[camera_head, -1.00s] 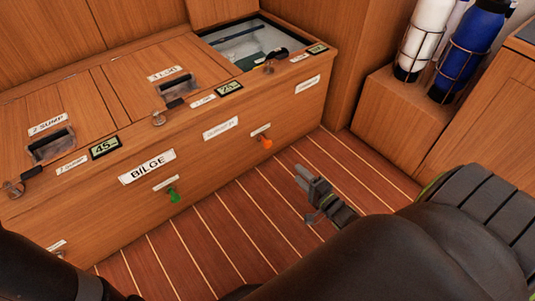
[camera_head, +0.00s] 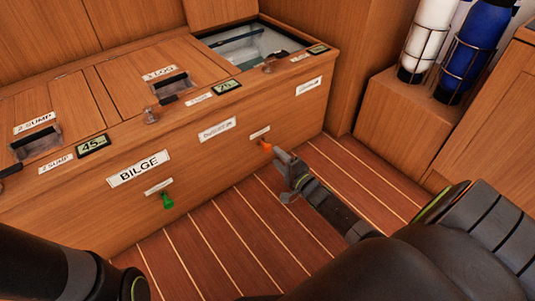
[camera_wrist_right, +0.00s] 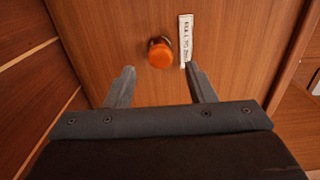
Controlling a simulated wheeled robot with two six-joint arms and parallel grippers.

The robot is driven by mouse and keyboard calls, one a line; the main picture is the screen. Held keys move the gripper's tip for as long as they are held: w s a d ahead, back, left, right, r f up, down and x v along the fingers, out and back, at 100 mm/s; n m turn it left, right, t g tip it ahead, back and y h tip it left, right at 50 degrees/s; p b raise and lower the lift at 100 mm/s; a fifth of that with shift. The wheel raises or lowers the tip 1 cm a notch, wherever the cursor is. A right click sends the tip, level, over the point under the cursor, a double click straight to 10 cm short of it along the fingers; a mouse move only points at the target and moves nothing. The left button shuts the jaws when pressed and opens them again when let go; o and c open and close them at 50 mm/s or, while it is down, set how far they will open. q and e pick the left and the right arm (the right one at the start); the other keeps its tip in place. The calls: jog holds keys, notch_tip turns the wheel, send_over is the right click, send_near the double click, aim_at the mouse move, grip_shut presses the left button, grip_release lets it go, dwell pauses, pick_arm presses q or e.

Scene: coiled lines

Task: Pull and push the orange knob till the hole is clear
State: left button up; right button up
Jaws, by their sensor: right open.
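The orange knob (camera_head: 264,146) sticks out of the front of the wooden bilge bench. In the right wrist view the orange knob (camera_wrist_right: 160,54) sits just beyond the fingertips, roughly between them, under no contact that I can see. My right gripper (camera_head: 281,157) is open and close in front of the knob; its two fingers (camera_wrist_right: 158,72) show apart and empty in the wrist view. An open hatch (camera_head: 258,45) in the bench top, behind the knob, shows a pale, glassy inside; whether it is the hole is unclear. My left gripper is out of view.
A green knob (camera_head: 167,201) sits left of the orange one, under the BILGE label (camera_head: 139,169). Two closed lids with latches lie on the bench top. White and blue cylinders (camera_head: 473,45) stand in racks at the right. The striped floor is clear.

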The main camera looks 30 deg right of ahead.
aim_at(269, 149)
jog(key=w+b, duration=0.1)
jog(key=w, duration=0.1)
jog(key=w+b, duration=0.1)
jog(key=w, duration=0.2)
jog(key=shift+w+a+f, duration=0.15)
jog(key=shift+w+a, duration=0.05)
jog(key=shift+w+b, duration=0.35)
jog(key=shift+w, duration=0.1)
grip_shut()
